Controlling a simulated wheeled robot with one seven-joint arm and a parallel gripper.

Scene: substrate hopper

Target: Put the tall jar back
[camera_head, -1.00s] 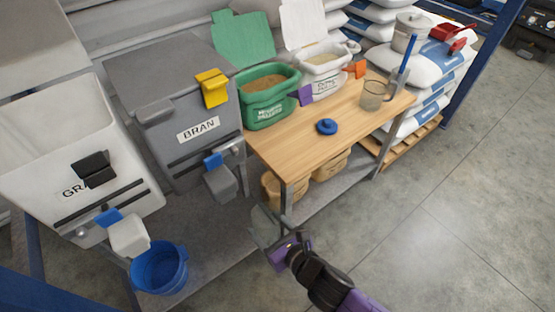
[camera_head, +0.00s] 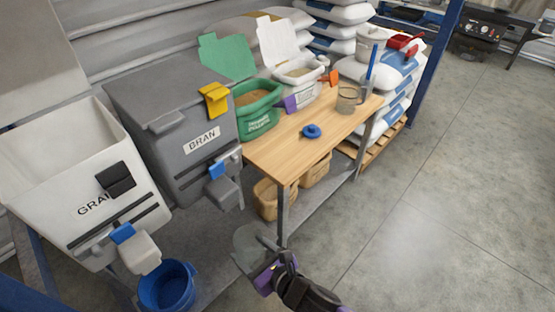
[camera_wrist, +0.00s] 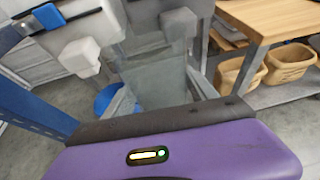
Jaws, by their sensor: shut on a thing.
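A clear, see-through tall jar (camera_head: 248,246) is in my gripper (camera_head: 266,262), low in front of the bench and hoppers. In the wrist view the jar (camera_wrist: 160,78) shows faintly between the two grey fingers of my gripper (camera_wrist: 160,95), with the hopper outlets and blue bucket seen through or behind it. My gripper is shut on the jar, clear of the bench. Its contents, if any, cannot be told. A blue round lid (camera_head: 312,131) lies on the wooden bench (camera_head: 285,150). A clear jug (camera_head: 347,98) stands at the bench's right end.
The grey BRAN hopper (camera_head: 165,105) and white hopper (camera_head: 80,150) stand left. A blue bucket (camera_head: 168,288) is below them. A green open tub (camera_head: 257,122) and white tub (camera_head: 296,72) line the bench's back. The floor (camera_head: 430,200) at right is clear.

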